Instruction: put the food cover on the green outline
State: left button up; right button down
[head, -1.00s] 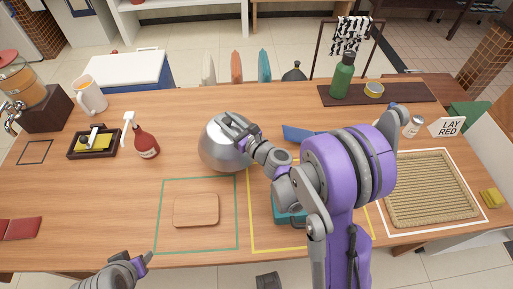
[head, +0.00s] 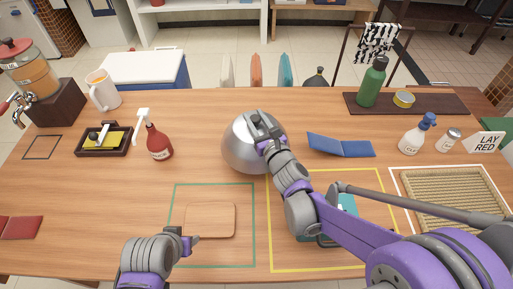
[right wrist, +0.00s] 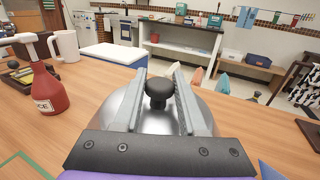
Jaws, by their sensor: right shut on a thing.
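The food cover (head: 240,150) is a shiny silver dome with a dark knob (right wrist: 158,92). It is on or just above the table, behind the top right part of the green outline (head: 213,184). My right gripper (head: 254,120) is over the dome with its fingers on either side of the knob, shut on it. The right wrist view shows the dome (right wrist: 112,112) below the fingers. A wooden board (head: 210,220) lies inside the green outline. My left gripper (head: 192,240) is at the outline's lower left; its jaws are too small to judge.
A yellow outline (head: 330,269) with a teal item (head: 347,203) adjoins on the right, partly under my right arm. The table left of the green outline is mostly clear.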

pick_arm(q)
jog(key=shift+f+b, duration=0.6)
jog(key=shift+f, duration=0.2)
pick_arm(e)
notch_tip(320, 180, down, 7)
jog(key=shift+f, duration=0.15)
pick_arm(q)
jog(key=shift+s, duration=0.1)
jog(key=shift+f, duration=0.1)
pick_arm(e)
jog(key=shift+f, duration=0.15)
jog(key=shift+c, duration=2.3)
grip_release()
